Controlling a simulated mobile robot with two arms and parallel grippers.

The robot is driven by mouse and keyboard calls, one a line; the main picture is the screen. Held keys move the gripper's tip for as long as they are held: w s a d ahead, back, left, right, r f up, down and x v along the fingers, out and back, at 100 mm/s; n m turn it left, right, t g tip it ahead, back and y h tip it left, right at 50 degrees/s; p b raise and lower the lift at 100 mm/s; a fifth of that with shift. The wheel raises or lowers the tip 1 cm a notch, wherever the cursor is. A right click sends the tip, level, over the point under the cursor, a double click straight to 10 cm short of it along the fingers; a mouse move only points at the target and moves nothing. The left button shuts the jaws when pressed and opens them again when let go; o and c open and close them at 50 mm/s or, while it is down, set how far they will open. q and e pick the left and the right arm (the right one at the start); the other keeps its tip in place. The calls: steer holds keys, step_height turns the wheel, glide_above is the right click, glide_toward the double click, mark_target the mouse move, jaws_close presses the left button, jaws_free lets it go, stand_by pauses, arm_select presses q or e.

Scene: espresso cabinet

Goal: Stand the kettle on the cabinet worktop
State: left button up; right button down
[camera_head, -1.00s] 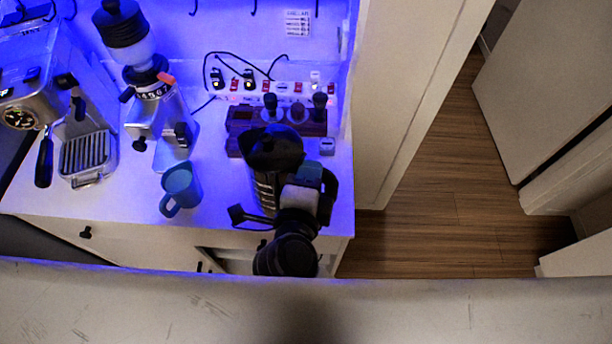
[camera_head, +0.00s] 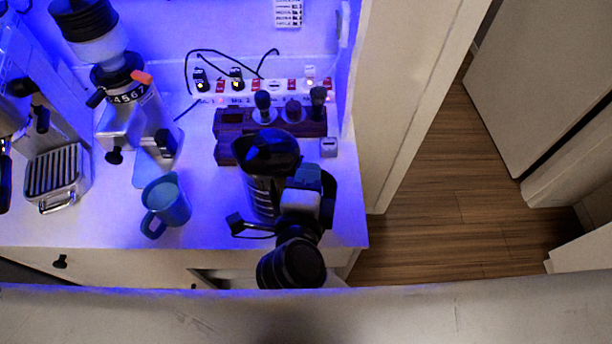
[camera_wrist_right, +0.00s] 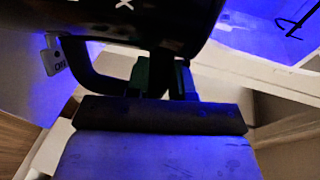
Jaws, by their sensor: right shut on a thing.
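The kettle (camera_head: 260,182) is dark with a black lid and stands upright over the right front of the cabinet worktop (camera_head: 215,215). I cannot tell if its base touches the worktop. My right gripper (camera_head: 307,182) is shut on the kettle's handle, on the right side of its body. In the right wrist view the dark kettle body (camera_wrist_right: 120,22) fills the top, and the gripper (camera_wrist_right: 165,78) is around the handle (camera_wrist_right: 100,80). The gripper and my arm hide part of the kettle. My left gripper is out of view.
A blue mug (camera_head: 166,203) stands left of the kettle near the front edge. Behind the kettle are a wooden stand with tampers (camera_head: 228,122) and a power strip with cables (camera_head: 275,92). A grinder (camera_head: 125,110) and espresso machine (camera_head: 55,175) are at left. Wooden floor (camera_head: 450,190) lies right.

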stand_by(0.3)
steer(key=c, duration=1.4)
jaws_free()
steer(key=shift+f, duration=0.3)
steer(key=o, duration=0.4)
steer(key=shift+r, duration=0.15)
